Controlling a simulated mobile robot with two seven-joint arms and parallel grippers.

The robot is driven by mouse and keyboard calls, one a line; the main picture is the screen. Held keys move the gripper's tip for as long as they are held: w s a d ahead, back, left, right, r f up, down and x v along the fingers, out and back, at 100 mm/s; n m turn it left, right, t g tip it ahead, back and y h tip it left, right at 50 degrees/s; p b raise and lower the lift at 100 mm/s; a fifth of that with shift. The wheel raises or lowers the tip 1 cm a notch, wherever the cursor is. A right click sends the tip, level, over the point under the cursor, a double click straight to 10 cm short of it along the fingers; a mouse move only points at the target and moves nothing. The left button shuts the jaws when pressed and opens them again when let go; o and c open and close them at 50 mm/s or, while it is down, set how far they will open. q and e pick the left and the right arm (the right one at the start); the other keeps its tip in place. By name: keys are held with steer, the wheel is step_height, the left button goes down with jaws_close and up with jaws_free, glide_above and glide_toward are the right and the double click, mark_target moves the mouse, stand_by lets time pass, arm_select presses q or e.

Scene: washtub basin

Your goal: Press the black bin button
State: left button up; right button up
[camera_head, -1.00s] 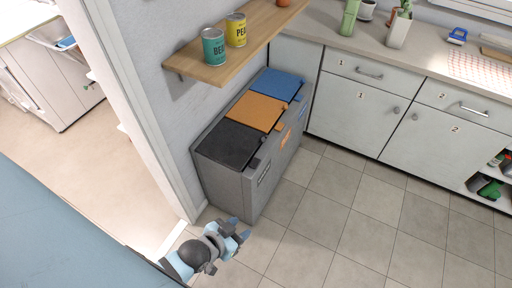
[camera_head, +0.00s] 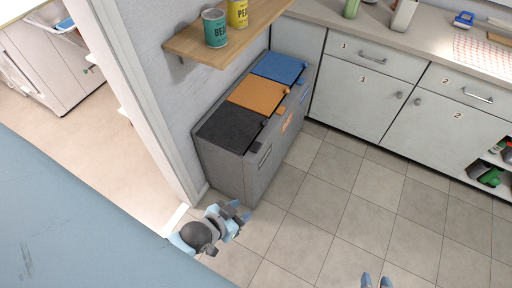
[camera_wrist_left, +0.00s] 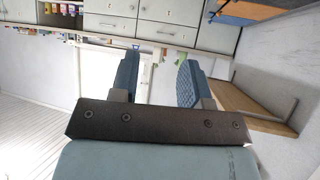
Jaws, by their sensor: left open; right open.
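The grey bin unit (camera_head: 232,175) stands against the wall, with a black lid (camera_head: 231,128) at its near end. A small black button (camera_head: 254,147) sits at the front edge beside that lid. My left gripper (camera_head: 241,214) is open and empty, low in front of the bin's near corner and apart from the button. In the left wrist view its two blue fingers (camera_wrist_left: 160,78) stand apart with nothing between them. My right gripper (camera_head: 375,282) shows only its fingertips at the bottom edge, apart and empty, over the floor.
An orange lid (camera_head: 257,94) and a blue lid (camera_head: 278,67) follow along the bin. A wooden shelf (camera_head: 225,45) with cans overhangs the bin's left side. White cabinets (camera_head: 370,90) stand behind. The tiled floor (camera_head: 330,205) in front is clear.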

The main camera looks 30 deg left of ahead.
arm_select(q)
jaws_close()
stand_by(1.5)
